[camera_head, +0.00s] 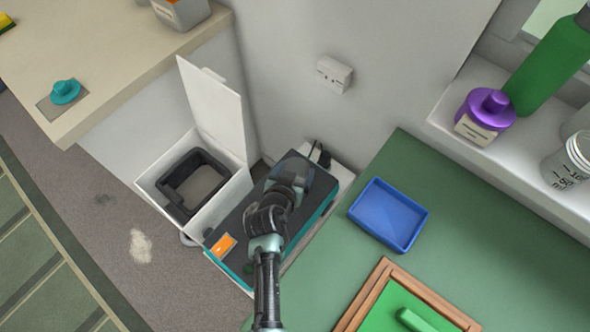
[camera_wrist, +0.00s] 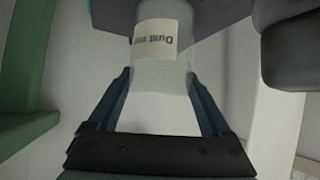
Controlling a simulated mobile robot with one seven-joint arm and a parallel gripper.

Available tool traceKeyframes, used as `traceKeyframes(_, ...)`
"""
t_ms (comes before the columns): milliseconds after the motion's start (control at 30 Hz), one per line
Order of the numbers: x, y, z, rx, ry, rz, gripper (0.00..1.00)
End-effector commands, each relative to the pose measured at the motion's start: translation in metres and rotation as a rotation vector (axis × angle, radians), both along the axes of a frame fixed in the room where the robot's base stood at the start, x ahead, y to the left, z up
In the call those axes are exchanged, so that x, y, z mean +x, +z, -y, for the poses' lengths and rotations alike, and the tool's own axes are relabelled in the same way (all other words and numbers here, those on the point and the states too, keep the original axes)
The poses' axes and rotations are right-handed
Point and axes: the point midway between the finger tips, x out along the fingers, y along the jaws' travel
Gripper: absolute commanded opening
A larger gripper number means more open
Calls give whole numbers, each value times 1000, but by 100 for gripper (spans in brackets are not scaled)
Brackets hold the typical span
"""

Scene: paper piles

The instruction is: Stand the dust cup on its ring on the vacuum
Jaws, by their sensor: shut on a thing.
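The dust cup (camera_wrist: 160,85) is a pale, see-through cup with a cream label reading "Dust"; the lettering is upside down in the wrist view. My gripper (camera_wrist: 160,76) is shut on it, one dark blue finger on each side. The vacuum (camera_head: 238,222) is a long box with a dark top, teal sides and an orange patch, beside the green counter. In the head view my arm reaches over the vacuum and my gripper is at its far end, where the wrist covers much of the cup. The ring is hidden, and I cannot tell whether the cup touches the vacuum.
A white bin (camera_head: 225,200) with a raised lid and black inner frame stands close left of the vacuum. The green counter (camera_head: 330,235) on the right bears a blue tray (camera_head: 388,214) and a wood-framed green board (camera_head: 375,300). A wall with a white socket (camera_head: 334,74) rises behind.

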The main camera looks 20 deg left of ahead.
Motion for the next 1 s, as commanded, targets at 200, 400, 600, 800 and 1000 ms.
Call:
traceKeyframes(200,0,-2,0,0,0,-1,100)
traceKeyframes(400,0,-2,0,0,0,-1,100)
traceKeyframes(600,-9,8,0,0,1,0,100)
traceKeyframes(800,-39,31,0,-1,2,-1,100)
traceKeyframes(1000,-69,53,0,-1,2,-1,100)
